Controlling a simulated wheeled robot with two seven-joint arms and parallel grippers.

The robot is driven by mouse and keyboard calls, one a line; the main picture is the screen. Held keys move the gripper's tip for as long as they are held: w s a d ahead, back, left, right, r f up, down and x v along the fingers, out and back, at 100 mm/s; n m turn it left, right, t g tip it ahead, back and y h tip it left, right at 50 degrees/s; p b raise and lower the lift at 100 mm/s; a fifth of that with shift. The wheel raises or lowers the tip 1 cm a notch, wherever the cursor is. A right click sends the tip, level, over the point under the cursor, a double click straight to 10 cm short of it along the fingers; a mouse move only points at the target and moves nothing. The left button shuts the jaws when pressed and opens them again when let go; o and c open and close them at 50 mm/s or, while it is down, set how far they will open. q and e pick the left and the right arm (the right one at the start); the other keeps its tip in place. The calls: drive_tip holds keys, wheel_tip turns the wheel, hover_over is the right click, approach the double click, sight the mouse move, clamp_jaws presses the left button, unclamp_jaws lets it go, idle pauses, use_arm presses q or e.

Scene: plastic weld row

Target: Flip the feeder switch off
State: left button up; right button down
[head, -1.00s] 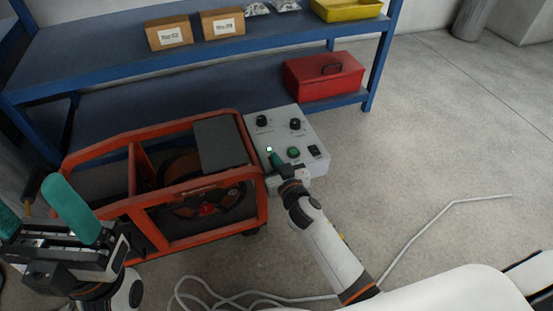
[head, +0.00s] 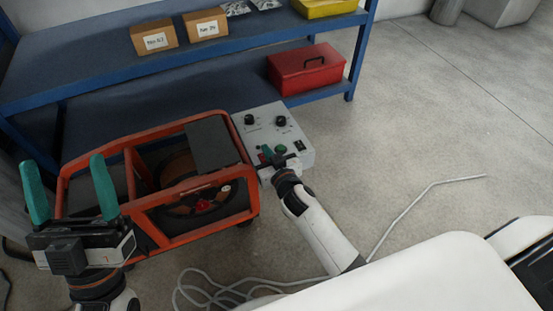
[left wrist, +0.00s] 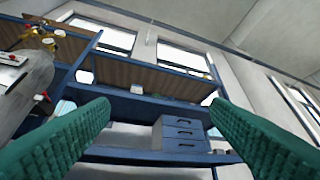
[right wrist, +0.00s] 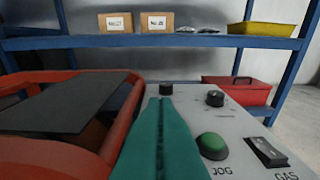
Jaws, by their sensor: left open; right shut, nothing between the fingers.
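The grey control box (head: 304,160) is at the side of the orange-framed wire feeder (head: 160,212). It carries two black knobs (head: 280,120), also in the right wrist view (right wrist: 215,98), a green JOG button (right wrist: 212,144) and a black GAS rocker switch (right wrist: 267,152). My right gripper (head: 266,152) is shut and empty, its green fingers over the box's lower left part, left of the JOG button. They hide whatever control is beneath; I cannot tell whether they touch it. My left gripper (head: 63,163) is open and empty, left of the feeder.
A blue shelf (head: 105,75) stands behind, with two cardboard boxes (head: 206,24), a yellow bin (head: 325,7) and a red toolbox (head: 305,70). A pale cable (head: 195,292) lies on the floor. The floor at right is largely clear.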

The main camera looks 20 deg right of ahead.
use_arm(q)
drive_tip(key=w+f+g+y+p, duration=0.2)
drive_tip(key=w+f+g, duration=0.3)
drive_tip(key=f+g, duration=0.1)
drive_tip(key=shift+w+f+g+y, duration=0.25)
drive_tip(key=shift+f+g+y, duration=0.05)
drive_tip(key=shift+f, duration=0.5)
use_arm(e)
drive_tip(key=s+r, duration=0.2)
drive_tip(key=s, duration=0.5)
drive_tip(key=shift+r, duration=0.3)
use_arm(q)
drive_tip(key=shift+d, duration=0.15)
use_arm(e)
drive_tip(key=shift+w+d, duration=0.1)
